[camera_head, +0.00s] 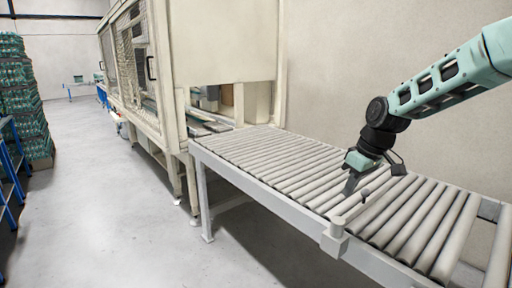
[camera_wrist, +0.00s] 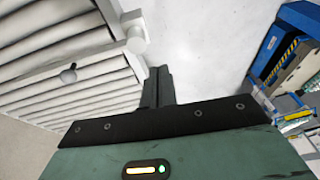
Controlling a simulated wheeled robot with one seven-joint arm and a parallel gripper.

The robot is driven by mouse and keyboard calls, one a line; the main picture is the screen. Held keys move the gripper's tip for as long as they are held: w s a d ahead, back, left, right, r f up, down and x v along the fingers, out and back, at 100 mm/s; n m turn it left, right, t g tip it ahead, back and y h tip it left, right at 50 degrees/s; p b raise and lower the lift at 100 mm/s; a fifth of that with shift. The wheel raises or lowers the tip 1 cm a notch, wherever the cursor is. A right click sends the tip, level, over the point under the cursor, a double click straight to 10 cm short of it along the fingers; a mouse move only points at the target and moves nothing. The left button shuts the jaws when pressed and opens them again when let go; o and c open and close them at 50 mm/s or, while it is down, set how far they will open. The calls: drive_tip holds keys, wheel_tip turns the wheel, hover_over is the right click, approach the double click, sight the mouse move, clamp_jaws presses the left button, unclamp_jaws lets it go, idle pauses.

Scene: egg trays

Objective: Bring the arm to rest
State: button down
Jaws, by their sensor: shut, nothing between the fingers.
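My gripper (camera_head: 350,186) hangs from my teal arm over the roller conveyor (camera_head: 255,155), pointing down near its front rail. In the wrist view the fingers of my gripper (camera_wrist: 157,86) are together, with nothing between them. The conveyor's rollers (camera_wrist: 50,45) fill the left of that view. I cannot tell the exact gap between the fingertips and the rollers. No egg tray shows on the visible rollers.
A caged machine (camera_head: 215,40) stands at the conveyor's far end. Tall stacks of green trays (camera_head: 20,95) are at far left. The floor (camera_head: 110,220) between is clear.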

drive_tip(key=s+a+r, duration=0.2)
drive_tip(key=s+a, duration=0.7)
drive_tip(key=s, duration=0.1)
drive_tip(key=s+a+f+g+h+p, duration=0.1)
drive_tip(key=s+a+h, duration=0.1)
drive_tip(key=s, duration=2.4)
drive_tip(key=shift+s+g+p, duration=0.35)
drive_tip(key=shift+g+p, duration=0.05)
drive_tip(key=shift+f, duration=0.1)
